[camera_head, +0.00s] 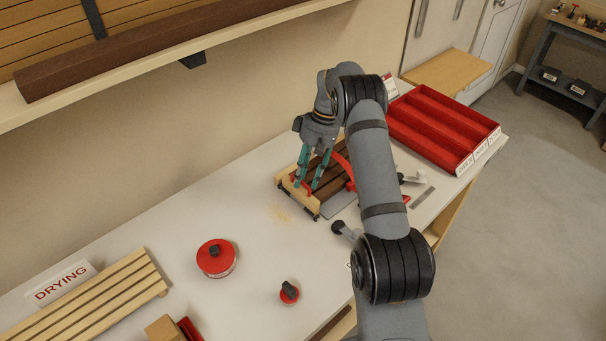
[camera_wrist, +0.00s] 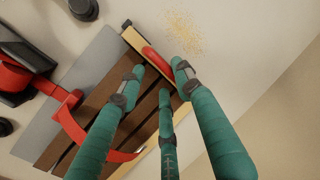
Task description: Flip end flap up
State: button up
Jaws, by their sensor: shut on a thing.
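A small jig with dark brown slats (camera_head: 330,181) lies on the bench; the slats also show in the wrist view (camera_wrist: 138,112). The pale wooden end flap (camera_head: 297,201) is at its near left end, and its pale edge shows in the wrist view (camera_wrist: 133,38). A red handle (camera_wrist: 157,63) is on the flap. My gripper (camera_head: 308,184) has teal fingers, which reach down to the flap and are shut on this handle. The fingers hide part of the handle and flap, and the flap's exact tilt is hard to tell.
A red curved arm (camera_wrist: 75,128) and a grey plate (camera_wrist: 65,88) are beside the slats. Sawdust (camera_head: 282,213) lies by the flap. A red divided tray (camera_head: 440,125) stands behind.

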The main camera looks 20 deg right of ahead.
jog(key=shift+w+d+f, duration=0.15)
jog(key=shift+w+d, duration=0.05)
jog(key=shift+d, duration=0.3)
jog(key=shift+r, duration=0.2)
jog(key=shift+w+r, duration=0.3)
jog(key=shift+r, duration=0.15)
jog(key=s+v, duration=0.1)
jog(key=v, duration=0.9)
jog(key=shift+w+a+r, duration=0.15)
jog(key=shift+w+r, duration=0.1)
jog(key=shift+r, duration=0.3)
